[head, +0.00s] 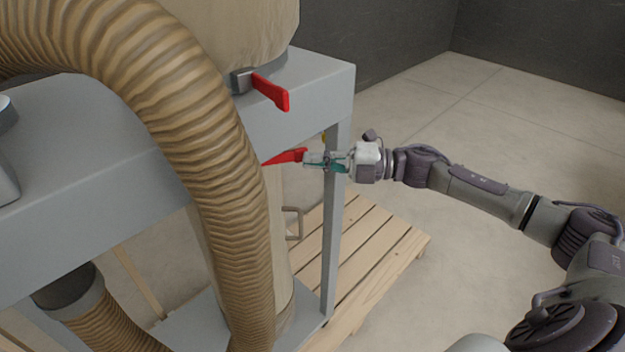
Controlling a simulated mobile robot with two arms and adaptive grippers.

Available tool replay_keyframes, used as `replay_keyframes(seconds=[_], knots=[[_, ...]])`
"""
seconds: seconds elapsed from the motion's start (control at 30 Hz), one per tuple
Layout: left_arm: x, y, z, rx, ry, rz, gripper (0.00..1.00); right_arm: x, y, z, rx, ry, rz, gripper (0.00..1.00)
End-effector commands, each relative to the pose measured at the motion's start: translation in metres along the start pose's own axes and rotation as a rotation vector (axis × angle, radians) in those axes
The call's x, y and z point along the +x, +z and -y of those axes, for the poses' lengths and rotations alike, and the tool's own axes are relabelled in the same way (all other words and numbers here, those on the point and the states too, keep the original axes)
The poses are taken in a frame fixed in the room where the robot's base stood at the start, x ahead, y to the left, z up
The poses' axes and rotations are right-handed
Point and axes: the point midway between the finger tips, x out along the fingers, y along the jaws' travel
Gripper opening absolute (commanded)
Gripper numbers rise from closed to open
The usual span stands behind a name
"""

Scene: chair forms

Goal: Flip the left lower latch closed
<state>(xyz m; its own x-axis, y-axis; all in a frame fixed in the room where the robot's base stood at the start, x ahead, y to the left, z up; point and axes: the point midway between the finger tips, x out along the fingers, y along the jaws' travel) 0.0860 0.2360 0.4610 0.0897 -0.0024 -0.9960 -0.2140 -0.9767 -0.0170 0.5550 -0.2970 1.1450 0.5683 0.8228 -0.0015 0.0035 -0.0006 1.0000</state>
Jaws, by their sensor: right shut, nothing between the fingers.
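Two red latch levers show on the grey machine. The lower red latch (284,157) sticks out to the right from behind the ribbed hose, below the frame's top beam, tilted slightly up towards its tip. The hose hides its mount. My right gripper (310,159) is shut and empty, with its fingertips at the right end of this lever; I cannot tell whether they touch it. The upper red latch (271,91) sits on a dark bracket above the beam and slants down to the right. My left gripper is out of view.
A thick tan ribbed hose (205,130) curves down in front of the grey frame (325,85). A frame leg (333,245) stands just below my right gripper. A wooden pallet (385,250) lies on the floor behind. Open floor lies to the right.

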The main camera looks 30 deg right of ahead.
Motion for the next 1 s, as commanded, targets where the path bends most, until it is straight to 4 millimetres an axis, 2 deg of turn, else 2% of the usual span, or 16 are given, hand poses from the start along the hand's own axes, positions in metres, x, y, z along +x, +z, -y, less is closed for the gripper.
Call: replay_keyframes(seconds=[0.1, 0.5, 1.0], knots=[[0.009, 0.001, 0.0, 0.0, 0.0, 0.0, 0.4, 0.002, 0.014, 0.001, -0.003, 0.003, 0.003, 0.0], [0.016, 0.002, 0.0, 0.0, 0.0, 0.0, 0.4, 0.015, 0.046, -0.001, -0.002, 0.003, 0.003, 0.0], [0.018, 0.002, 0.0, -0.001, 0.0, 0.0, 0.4, 0.025, 0.062, -0.003, -0.004, 0.005, 0.01, 0.0]])
